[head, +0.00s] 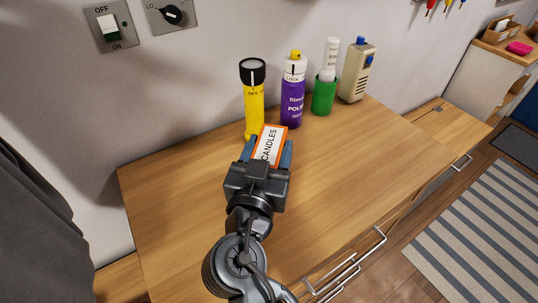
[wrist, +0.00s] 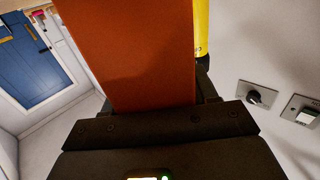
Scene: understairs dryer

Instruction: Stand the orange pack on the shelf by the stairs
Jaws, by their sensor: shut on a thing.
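The orange pack (head: 269,145), with a white label reading CANDLES, is between the fingers of my gripper (head: 267,152). My gripper is shut on it over the wooden top, in front of the yellow torch. In the wrist view the pack (wrist: 130,50) fills the middle as a plain orange face, with my gripper (wrist: 155,115) around its near end. The shelf is the wooden top (head: 330,170), as far as I can tell; no stairs show clearly. I cannot tell whether the pack touches the wood.
Along the wall stand a yellow torch (head: 252,95), a purple polish can (head: 292,95), a green cup (head: 324,97) with a white tube in it, and a beige box-shaped device (head: 357,72). The right part of the wooden top is clear. A striped rug (head: 470,225) lies on the floor.

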